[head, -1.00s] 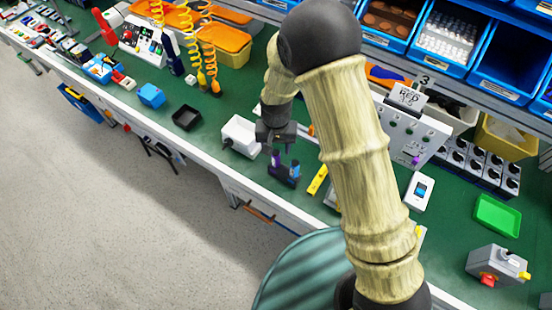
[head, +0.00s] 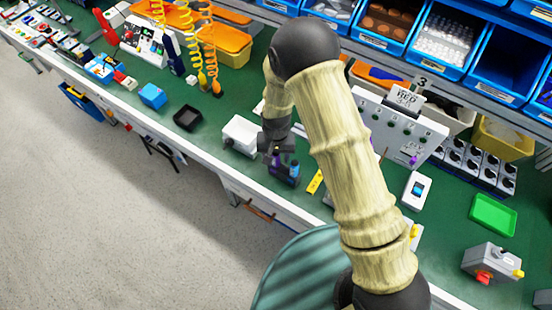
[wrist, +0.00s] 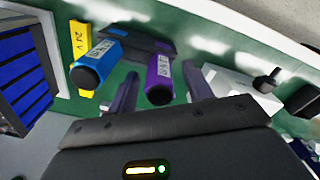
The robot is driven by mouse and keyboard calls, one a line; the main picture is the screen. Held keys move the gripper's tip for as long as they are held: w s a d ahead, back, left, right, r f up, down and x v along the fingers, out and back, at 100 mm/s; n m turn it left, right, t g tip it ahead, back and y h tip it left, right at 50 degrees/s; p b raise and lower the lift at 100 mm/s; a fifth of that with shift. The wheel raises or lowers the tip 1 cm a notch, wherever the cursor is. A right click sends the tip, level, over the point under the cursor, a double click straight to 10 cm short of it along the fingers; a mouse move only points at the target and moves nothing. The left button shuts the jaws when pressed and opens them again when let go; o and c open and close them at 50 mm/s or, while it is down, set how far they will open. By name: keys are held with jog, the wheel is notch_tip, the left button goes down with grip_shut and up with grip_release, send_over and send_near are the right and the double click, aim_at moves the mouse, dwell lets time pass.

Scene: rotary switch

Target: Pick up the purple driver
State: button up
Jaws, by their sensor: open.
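The purple driver (wrist: 166,72) stands in a dark holder (wrist: 148,47), its handle end toward the wrist camera. A blue driver (wrist: 101,56) stands beside it, left in the wrist view. My gripper (wrist: 160,88) is open, with one finger on each side of the purple handle in that view; whether they touch it is not clear. The blue handle lies outside the left finger. In the head view my gripper (head: 277,148) is right above the holder, partly covering the purple driver (head: 276,162); the blue driver (head: 294,169) shows to its right.
A white box (head: 240,134) with a dark knob stands close left of the holder. A yellow labelled block (head: 315,181) lies to its right. A black tray (head: 187,118) and a blue box (head: 152,96) sit further left. Green bench top is clear between them.

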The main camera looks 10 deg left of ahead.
jog(key=c, duration=1.1)
jog(key=shift+r, duration=0.1)
notch_tip(320, 180, up, 10)
jog(key=shift+f+b, duration=0.1)
jog(key=shift+b, duration=1.05)
jog(key=shift+o, duration=0.7)
grip_shut()
notch_tip(320, 180, up, 8)
jog(key=p, duration=0.6)
jog(key=shift+f, duration=0.2)
